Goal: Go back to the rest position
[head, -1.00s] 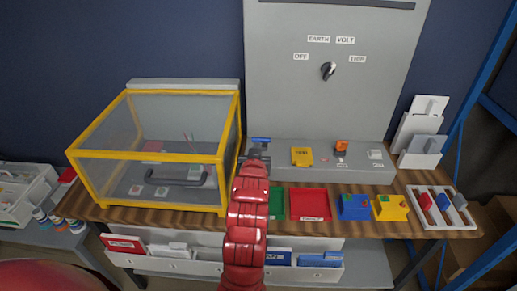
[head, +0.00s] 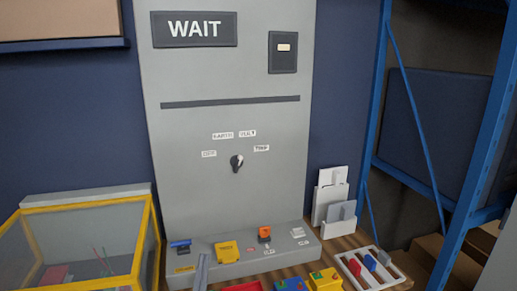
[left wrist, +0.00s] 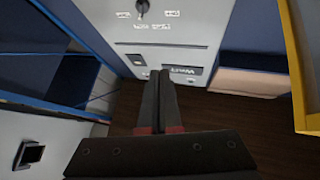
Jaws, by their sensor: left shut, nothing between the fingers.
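My left gripper (head: 202,272) shows only as a grey tip at the bottom edge of the head view, in front of the base of the grey test panel (head: 230,110). In the left wrist view the gripper (left wrist: 164,74) has its two dark fingers pressed together, with nothing between them. That view shows the test panel (left wrist: 165,38) upside down beyond the fingertips. The panel's screen (head: 195,29) reads WAIT and its black knob (head: 237,162) is on the front. My right gripper is not in view.
A clear box with a yellow frame (head: 155,215) stands at the left. Blue (head: 181,245), yellow (head: 227,251) and orange (head: 264,233) parts sit on the panel's ledge. A white tray (head: 345,264) and white holders (head: 330,200) stand right. A blue rack (head: 425,150) is beyond.

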